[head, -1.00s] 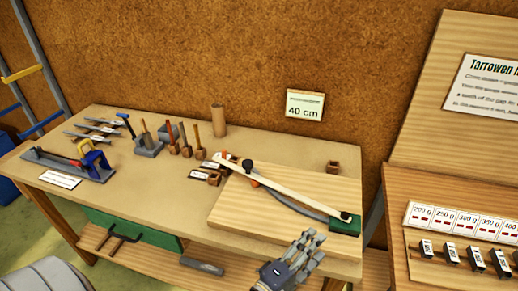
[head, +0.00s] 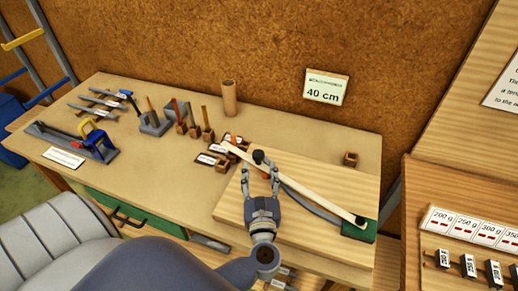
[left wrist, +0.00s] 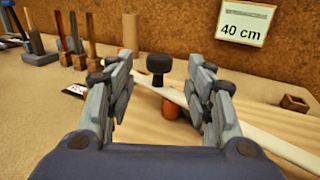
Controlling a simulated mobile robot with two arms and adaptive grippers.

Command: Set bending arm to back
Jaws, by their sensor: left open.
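The bending arm (head: 310,189) is a long pale bar lying slantwise over a wooden board (head: 350,180), from the back left to a green block (head: 359,231) at the front right. A black knob (head: 258,157) stands on the bar; it also shows in the left wrist view (left wrist: 161,66). My left gripper (head: 260,175) is open and empty just in front of the knob. In the left wrist view the knob appears between the two fingers, seemingly a little beyond their tips. An orange peg (left wrist: 170,108) shows below the knob. My right gripper is not in view.
Upright tools in small blocks (head: 194,131) and a wooden cylinder (head: 229,98) stand left of the board. A small brown block (head: 350,159) sits at its back right. A "40 cm" sign (head: 325,87) hangs on the wall. Weights (head: 468,265) stand at the right.

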